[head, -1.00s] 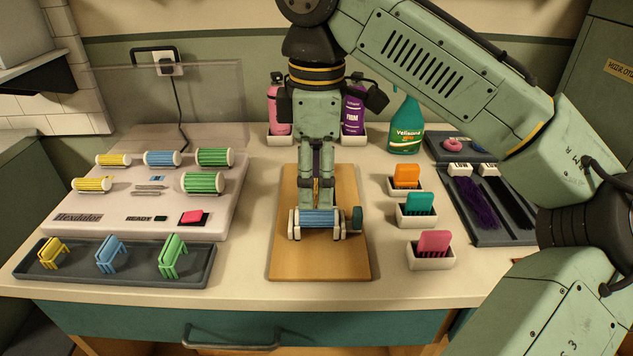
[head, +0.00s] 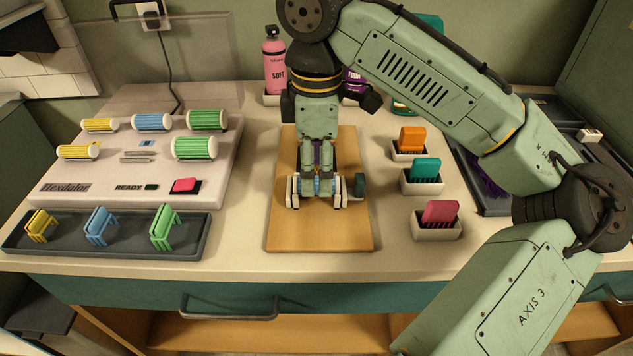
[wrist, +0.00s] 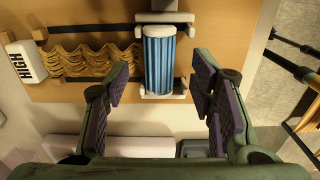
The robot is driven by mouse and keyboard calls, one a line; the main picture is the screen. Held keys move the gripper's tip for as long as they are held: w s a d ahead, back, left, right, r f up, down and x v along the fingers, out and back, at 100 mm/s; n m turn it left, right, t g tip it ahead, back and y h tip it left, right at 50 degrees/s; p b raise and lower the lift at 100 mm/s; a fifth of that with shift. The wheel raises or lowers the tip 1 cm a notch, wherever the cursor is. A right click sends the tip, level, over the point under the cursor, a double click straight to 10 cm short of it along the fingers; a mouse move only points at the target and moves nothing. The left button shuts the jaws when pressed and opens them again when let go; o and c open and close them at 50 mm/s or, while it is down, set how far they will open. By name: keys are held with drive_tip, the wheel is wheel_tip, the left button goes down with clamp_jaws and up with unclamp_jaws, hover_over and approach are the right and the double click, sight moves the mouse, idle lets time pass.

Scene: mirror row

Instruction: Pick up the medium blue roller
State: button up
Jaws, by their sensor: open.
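A ribbed blue roller with white ends (wrist: 160,60) lies in a white holder on the wooden board. In the head view this roller (head: 308,188) is largely covered by my gripper (head: 317,182). My gripper, open in the wrist view (wrist: 160,72), has one finger on each side of the roller, with gaps between pads and roller. No contact shows. A second blue roller (head: 151,122) sits on the back row of the pale heater (head: 105,168), between a yellow and a green one. An empty spot with metal rods lies in its front row.
Blue, yellow and green clips stand in a dark tray (head: 20,243) at left. Golden wavy hair (wrist: 90,60) lies beside the roller. Combs in white cups (head: 436,230) stand right of the board (head: 320,237).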

sight(317, 185)
wheel_tip(317, 185, down, 2)
drive_tip(key=shift+f, duration=0.25)
clamp_jaws()
idle(0.5)
